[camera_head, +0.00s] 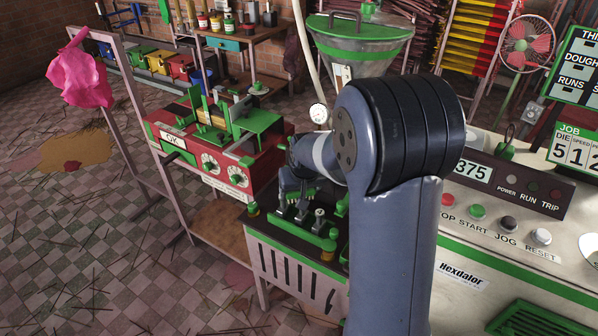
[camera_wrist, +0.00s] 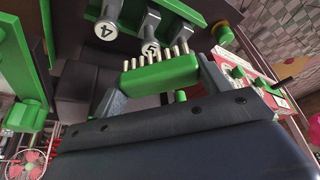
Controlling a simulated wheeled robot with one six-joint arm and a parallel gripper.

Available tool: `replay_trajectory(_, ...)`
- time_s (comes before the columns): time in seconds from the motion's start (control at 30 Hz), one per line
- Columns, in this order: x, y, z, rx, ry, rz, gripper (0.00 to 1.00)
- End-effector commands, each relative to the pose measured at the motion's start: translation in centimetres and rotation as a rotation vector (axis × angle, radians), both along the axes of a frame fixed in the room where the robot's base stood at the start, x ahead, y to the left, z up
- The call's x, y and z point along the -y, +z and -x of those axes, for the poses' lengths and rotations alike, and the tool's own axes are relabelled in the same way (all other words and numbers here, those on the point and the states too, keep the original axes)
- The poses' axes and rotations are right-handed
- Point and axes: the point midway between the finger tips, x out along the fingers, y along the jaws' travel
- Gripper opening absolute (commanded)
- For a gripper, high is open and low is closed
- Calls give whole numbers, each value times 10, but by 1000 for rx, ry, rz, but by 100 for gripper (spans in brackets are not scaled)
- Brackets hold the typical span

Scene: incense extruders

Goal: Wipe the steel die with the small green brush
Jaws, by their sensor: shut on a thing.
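My gripper (camera_wrist: 160,82) is shut on a small green brush (camera_wrist: 165,76), held crosswise between its two grey fingers in the wrist view. Its pale bristles point away from the gripper and overlap the steel piece marked 5 (camera_wrist: 150,46); I cannot tell whether they touch it. Which one is the task's die is unclear. In the head view my gripper (camera_head: 296,192) is low over a black and green rack (camera_head: 268,222) with steel pieces (camera_head: 320,219), partly hidden by my arm.
A red machine (camera_head: 213,170) with gauges stands left of the rack. A steel hopper (camera_head: 360,50) rises behind my arm. A control panel (camera_head: 500,215) with buttons is at right. A pink cloth (camera_head: 80,72) hangs on a frame at left. The tiled floor there is largely open.

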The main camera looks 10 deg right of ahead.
Motion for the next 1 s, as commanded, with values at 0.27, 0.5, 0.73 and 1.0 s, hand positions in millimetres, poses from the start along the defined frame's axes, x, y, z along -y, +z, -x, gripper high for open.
replay_trajectory(0.27, 0, 30, 0, 3, 0, 0, 51)
replay_trajectory(0.5, 0, 50, 0, 4, 0, 0, 51)
replay_trajectory(0.73, 0, 52, 0, 3, 0, 0, 51)
replay_trajectory(1.0, 0, 51, 0, 3, 0, 0, 51)
